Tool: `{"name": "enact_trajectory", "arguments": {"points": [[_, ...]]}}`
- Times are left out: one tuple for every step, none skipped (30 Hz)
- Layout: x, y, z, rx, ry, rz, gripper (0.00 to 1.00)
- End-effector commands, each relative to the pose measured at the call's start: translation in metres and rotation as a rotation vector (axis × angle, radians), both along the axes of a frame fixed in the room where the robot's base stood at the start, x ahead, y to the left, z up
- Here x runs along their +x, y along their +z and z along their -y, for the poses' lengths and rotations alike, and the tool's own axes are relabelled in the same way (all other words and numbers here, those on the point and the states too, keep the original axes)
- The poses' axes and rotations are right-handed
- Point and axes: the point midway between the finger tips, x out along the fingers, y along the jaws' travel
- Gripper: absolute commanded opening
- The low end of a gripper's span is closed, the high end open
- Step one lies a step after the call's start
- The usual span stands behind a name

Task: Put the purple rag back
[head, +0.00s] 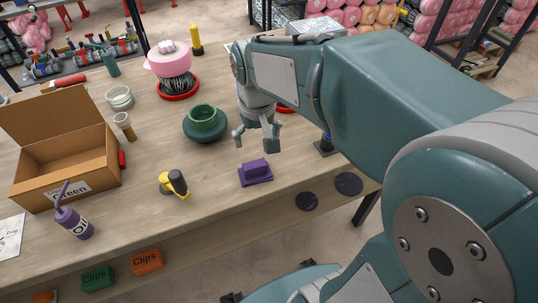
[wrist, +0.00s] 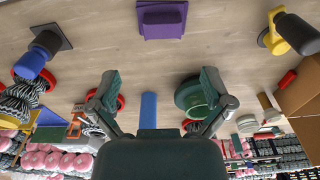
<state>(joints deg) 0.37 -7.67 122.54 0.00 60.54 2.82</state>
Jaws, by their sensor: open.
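The purple rag (head: 255,173) lies on the wooden workbench near its front edge, as a flat purple base with a raised block on top. My gripper (head: 256,141) is open and empty above the bench, pointing down, just behind the rag in the head view. In the wrist view the two fingers (wrist: 158,84) are spread wide and apart from the rag. No marked place for the rag can be made out.
A green pot (head: 205,125) stands left of my gripper. A yellow and black tool (head: 174,184) lies left of the rag. An open cardboard box (head: 66,190) and a purple oil bottle (head: 75,222) are at the left. Dark discs (head: 348,184) are on the front side.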

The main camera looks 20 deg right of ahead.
Motion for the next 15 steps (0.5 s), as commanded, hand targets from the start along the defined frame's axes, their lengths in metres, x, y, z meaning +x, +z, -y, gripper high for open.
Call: {"name": "enact_trajectory", "arguments": {"points": [[-0.013, 0.01, 0.0, -0.001, 0.005, 0.044, 1.0], [-0.019, 0.014, -0.001, -0.001, 0.008, 0.068, 1.0], [-0.028, 0.019, -0.001, -0.001, 0.012, 0.099, 1.0], [-0.035, 0.022, -0.001, -0.003, 0.015, 0.12, 1.0], [-0.042, 0.025, -0.001, -0.003, 0.018, 0.143, 1.0], [-0.05, 0.029, -0.001, -0.004, 0.022, 0.175, 1.0], [-0.057, 0.031, -0.001, -0.005, 0.026, 0.197, 1.0], [-0.064, 0.033, -0.001, -0.005, 0.029, 0.219, 1.0], [-0.072, 0.035, -0.002, -0.008, 0.033, 0.25, 1.0], [-0.078, 0.037, -0.002, -0.008, 0.036, 0.272, 1.0], [-0.084, 0.038, -0.002, -0.009, 0.039, 0.292, 1.0], [-0.091, 0.039, -0.002, -0.01, 0.042, 0.32, 1.0], [-0.096, 0.039, -0.002, -0.011, 0.044, 0.339, 1.0], [-0.101, 0.039, -0.002, -0.011, 0.046, 0.354, 1.0], [-0.106, 0.04, -0.002, -0.013, 0.049, 0.373, 1.0]]}}
